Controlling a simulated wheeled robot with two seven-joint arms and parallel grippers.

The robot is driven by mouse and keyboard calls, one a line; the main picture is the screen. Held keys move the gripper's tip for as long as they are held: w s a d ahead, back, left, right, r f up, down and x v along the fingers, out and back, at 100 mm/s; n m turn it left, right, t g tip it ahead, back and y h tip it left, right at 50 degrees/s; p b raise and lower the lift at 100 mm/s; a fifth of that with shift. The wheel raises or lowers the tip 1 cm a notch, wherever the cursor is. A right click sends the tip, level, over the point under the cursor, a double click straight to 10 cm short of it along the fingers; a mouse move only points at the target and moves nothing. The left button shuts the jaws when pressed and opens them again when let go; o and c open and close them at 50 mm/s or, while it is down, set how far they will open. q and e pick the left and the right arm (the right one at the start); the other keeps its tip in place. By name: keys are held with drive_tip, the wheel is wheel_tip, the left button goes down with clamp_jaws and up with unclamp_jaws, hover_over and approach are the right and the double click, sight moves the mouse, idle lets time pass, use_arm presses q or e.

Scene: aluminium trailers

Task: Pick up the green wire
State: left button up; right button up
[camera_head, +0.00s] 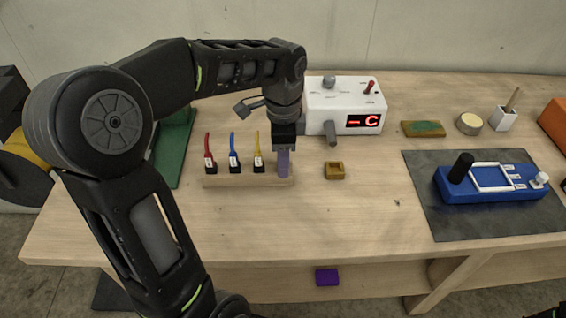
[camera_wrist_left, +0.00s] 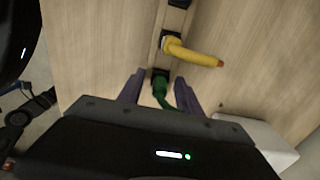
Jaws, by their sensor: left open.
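The green wire (camera_wrist_left: 161,92) stands in a black socket at the near end of the wooden rack in the left wrist view. My left gripper (camera_wrist_left: 160,90) is open, with one purple finger on each side of the green wire. In the head view my left gripper (camera_head: 284,163) points down at the right end of the rack (camera_head: 222,181) and hides the green wire. A red wire (camera_head: 208,150), a blue wire (camera_head: 233,146) and a yellow wire (camera_head: 257,146) stand in the rack to its left. The yellow wire also shows in the left wrist view (camera_wrist_left: 190,52).
A white box with a red display (camera_head: 343,105) stands right behind the gripper. A small wooden block (camera_head: 334,170) lies to the right. A blue device (camera_head: 490,188) sits on a dark mat (camera_head: 425,200) further right. The front middle of the table is clear.

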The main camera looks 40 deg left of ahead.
use_arm(q)
drive_tip(key=shift+c, duration=0.5)
clamp_jaws()
idle(0.4)
